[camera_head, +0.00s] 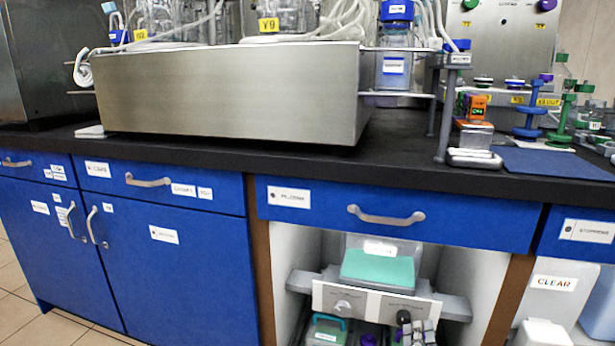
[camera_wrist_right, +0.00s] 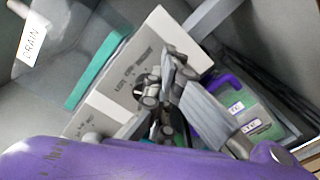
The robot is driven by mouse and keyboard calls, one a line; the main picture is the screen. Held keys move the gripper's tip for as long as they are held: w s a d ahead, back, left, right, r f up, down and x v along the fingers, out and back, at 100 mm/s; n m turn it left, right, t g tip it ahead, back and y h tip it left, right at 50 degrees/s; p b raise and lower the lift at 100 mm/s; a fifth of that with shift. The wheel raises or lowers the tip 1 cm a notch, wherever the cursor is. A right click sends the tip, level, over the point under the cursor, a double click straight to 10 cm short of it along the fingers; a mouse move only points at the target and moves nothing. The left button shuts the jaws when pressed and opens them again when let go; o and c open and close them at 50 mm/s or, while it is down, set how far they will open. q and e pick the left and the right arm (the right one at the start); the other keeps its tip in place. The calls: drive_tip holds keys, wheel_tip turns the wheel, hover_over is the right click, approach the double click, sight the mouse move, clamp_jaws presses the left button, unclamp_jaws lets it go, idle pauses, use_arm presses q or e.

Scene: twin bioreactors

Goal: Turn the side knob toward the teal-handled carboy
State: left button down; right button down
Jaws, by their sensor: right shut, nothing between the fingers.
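A white two-part panel (camera_head: 376,303) stands in the open bay under the counter. A silver knob (camera_head: 343,307) is on its left half; a grey knob end shows low in the right wrist view (camera_wrist_right: 92,138). The teal-handled carboy (camera_head: 327,332) stands below the panel's left half. My right gripper (camera_head: 417,332) is shut and empty in front of the panel's right half. In the right wrist view its fingers (camera_wrist_right: 168,88) lie across the panel's lettering. My left gripper is not in view.
A purple-handled carboy (camera_wrist_right: 232,98) stands close below my fingers. A teal pad (camera_head: 378,269) lies above the panel. The bay's side walls and the blue drawer (camera_head: 400,222) above bound the space. Lab equipment fills the counter. A purple shape covers the wrist view's bottom.

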drive_tip(key=shift+w+a+r, duration=0.3)
drive_tip(key=shift+w+r, duration=0.1)
drive_tip(key=shift+r, duration=0.15)
idle(0.4)
drive_tip(key=shift+a+r, duration=0.4)
drive_tip(key=shift+r, duration=0.2)
idle(0.4)
drive_tip(key=shift+d+r, duration=0.1)
drive_tip(key=shift+d, duration=0.15)
drive_tip(key=p+v, duration=0.1)
drive_tip(key=v, duration=0.5)
drive_tip(key=shift+d+f, duration=0.2)
drive_tip(key=shift+f, duration=0.15)
drive_tip(key=shift+s, duration=0.1)
